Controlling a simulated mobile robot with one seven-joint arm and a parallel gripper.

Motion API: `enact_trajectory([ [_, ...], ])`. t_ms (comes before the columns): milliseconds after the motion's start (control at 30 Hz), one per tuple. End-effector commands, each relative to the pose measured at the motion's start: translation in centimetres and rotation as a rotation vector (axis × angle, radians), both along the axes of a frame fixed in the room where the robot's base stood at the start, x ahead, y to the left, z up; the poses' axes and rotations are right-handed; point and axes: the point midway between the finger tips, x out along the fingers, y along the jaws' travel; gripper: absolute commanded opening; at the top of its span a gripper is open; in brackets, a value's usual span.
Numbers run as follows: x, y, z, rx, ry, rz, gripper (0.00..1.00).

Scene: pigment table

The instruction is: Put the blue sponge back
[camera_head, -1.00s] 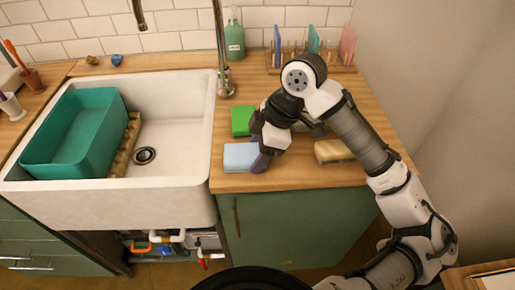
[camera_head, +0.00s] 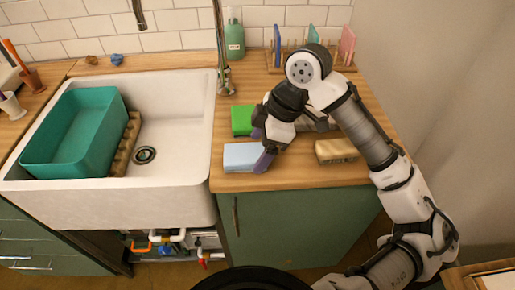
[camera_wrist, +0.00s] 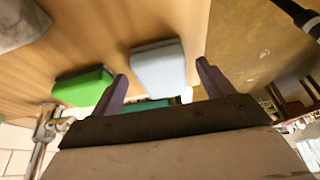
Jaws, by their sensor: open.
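The light blue sponge (camera_head: 241,157) lies flat on the wooden counter, near its front edge and just right of the sink. In the wrist view the blue sponge (camera_wrist: 158,68) shows in the gap between my two fingers. My gripper (camera_head: 261,148) is open and low over the counter, at the right side of the blue sponge. One dark finger overlaps the sponge's right end in the head view; I cannot tell whether it touches. In the wrist view my gripper (camera_wrist: 162,72) holds nothing.
A green sponge (camera_head: 241,120) lies just behind the blue one, close to my other finger. A tan sponge (camera_head: 336,150) lies to the right. A wooden rack (camera_head: 345,68) at the back holds upright coloured boards. The sink (camera_head: 175,110) holds a teal basin (camera_head: 45,158).

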Motion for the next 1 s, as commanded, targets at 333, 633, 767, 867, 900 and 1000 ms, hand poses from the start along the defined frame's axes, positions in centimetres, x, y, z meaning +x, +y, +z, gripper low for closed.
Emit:
enact_trajectory([
  [333,0.1,-2.9,6.9,-0.001,-0.004,-0.001,0.8],
  [633,0.0,-4.0,9.6,-0.001,-0.001,0.0,0.8],
  [767,0.0,-4.0,9.7,0.0,-0.001,0.001,0.8],
  [867,0.0,-4.0,9.7,0.0,-0.001,0.001,0.8],
  [900,0.0,-4.0,9.7,0.0,-0.001,0.001,0.8],
  [1000,0.0,-4.0,9.7,0.0,-0.001,0.001,0.8],
])
